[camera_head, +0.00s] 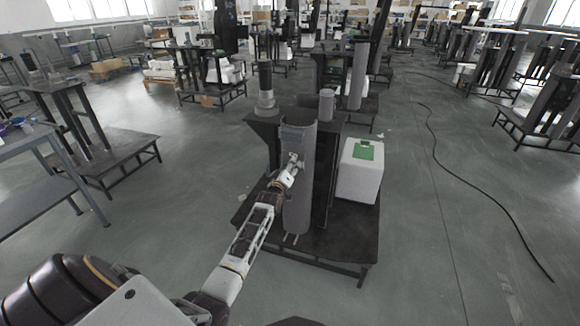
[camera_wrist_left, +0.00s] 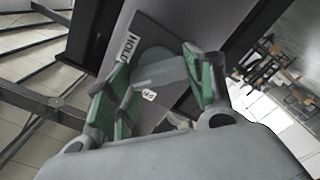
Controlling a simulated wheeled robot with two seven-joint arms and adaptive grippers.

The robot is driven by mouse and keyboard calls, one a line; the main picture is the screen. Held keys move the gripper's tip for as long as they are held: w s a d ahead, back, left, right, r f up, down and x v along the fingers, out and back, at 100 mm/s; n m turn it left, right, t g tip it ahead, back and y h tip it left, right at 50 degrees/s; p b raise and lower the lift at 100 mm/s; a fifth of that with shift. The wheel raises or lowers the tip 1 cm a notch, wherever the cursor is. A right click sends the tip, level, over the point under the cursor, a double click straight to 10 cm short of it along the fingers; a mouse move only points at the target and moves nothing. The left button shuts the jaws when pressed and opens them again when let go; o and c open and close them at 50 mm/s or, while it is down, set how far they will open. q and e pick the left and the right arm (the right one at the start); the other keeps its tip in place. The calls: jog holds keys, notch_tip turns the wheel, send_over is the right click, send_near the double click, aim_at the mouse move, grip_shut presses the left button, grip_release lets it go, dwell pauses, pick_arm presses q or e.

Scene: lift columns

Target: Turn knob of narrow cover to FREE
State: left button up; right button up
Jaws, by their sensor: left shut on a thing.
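The narrow cover (camera_head: 297,210) is a tall grey curved shell standing upright on the front of a dark lift-column stand. My left gripper (camera_head: 293,162) reaches its upper front face. In the left wrist view, a dark plate (camera_wrist_left: 154,32) on the cover carries a white HOLD label (camera_wrist_left: 128,47) and a smaller white label (camera_wrist_left: 149,94), too small to read surely. The grey knob (camera_wrist_left: 162,71) lies between the green-padded fingers of my left gripper (camera_wrist_left: 163,78), which is shut on it. The knob's bar points across the plate, and its ends are partly hidden by the fingers. My right gripper is not in view.
The stand has a low dark base (camera_head: 340,250). A white box with a green piece on top (camera_head: 360,185) stands on its right side. A black cable (camera_head: 470,185) lies on the open floor at right. Other column stands and a table (camera_head: 30,145) are at left.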

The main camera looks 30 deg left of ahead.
pick_arm(q)
jog(key=n+p, duration=0.1)
jog(key=n, duration=0.5)
jog(key=shift+a+f+n, duration=0.1)
jog(key=shift+f+n, duration=0.05)
jog(key=shift+n, duration=0.25)
jog(key=shift+o, duration=0.2)
jog(key=shift+n, duration=0.7)
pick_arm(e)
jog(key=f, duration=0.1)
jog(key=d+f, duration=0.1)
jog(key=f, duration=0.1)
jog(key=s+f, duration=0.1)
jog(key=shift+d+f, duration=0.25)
pick_arm(q)
jog(key=shift+n, duration=0.3)
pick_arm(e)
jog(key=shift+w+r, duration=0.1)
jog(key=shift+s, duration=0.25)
